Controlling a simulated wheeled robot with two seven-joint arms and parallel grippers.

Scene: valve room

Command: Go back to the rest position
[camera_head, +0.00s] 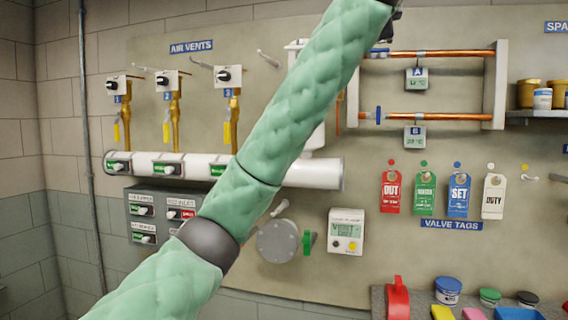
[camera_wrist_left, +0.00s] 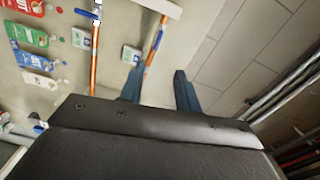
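My left arm crosses the head view from the bottom left to the top edge, in front of the wall board. Only a dark bit of its wrist end shows at the top. In the left wrist view my left gripper (camera_wrist_left: 159,88) has its two dark fingers apart with nothing between them. It is up near the copper pipes, and I cannot tell how far off the wall it is. My right gripper is in neither view.
Copper pipes (camera_head: 450,116) with hanging tags A (camera_head: 416,84) and B (camera_head: 414,142) are on the board. A white pipe (camera_head: 320,174) passes behind my arm. Valve tags (camera_head: 458,196) hang at the right. A shelf below holds a red item (camera_head: 398,298) and jars (camera_head: 448,291).

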